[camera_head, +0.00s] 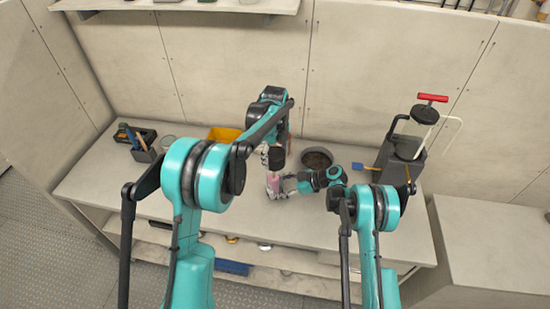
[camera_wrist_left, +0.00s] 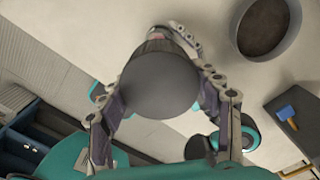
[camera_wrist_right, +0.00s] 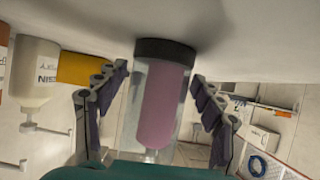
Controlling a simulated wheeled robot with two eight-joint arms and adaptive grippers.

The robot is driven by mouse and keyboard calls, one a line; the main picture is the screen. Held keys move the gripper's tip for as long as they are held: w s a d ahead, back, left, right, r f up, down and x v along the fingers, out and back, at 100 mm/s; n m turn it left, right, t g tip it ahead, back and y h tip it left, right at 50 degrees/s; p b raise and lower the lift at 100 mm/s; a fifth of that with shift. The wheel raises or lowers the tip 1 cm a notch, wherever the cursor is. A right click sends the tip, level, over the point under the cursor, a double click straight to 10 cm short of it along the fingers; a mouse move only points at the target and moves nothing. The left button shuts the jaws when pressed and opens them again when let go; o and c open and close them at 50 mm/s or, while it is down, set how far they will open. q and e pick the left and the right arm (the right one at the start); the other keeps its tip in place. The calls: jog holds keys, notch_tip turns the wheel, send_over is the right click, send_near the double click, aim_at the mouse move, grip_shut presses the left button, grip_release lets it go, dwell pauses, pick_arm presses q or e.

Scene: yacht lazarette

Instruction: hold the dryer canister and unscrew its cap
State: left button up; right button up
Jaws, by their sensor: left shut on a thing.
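The dryer canister (camera_head: 273,184), clear with pink contents, stands upright on the bench. In the right wrist view, which is upside down, the canister (camera_wrist_right: 165,105) shows its black base against the bench. My right gripper (camera_head: 285,187) is open, with its fingers on both sides of the canister and small gaps to it. My left gripper (camera_head: 273,158) is above the canister, shut on a dark rounded cap (camera_wrist_left: 160,85). The cap covers most of the canister in the left wrist view. Whether cap and canister touch is unclear.
A round dark bowl (camera_head: 317,158) is right of the canister, with a blue tool (camera_head: 364,167) beyond it. A yellow bin (camera_head: 223,134) and black tool caddy (camera_head: 144,150) are left. The front bench is mostly clear.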

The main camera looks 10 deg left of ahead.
dwell(0.3)
jog(key=v, duration=1.2)
jog(key=shift+f, duration=0.1)
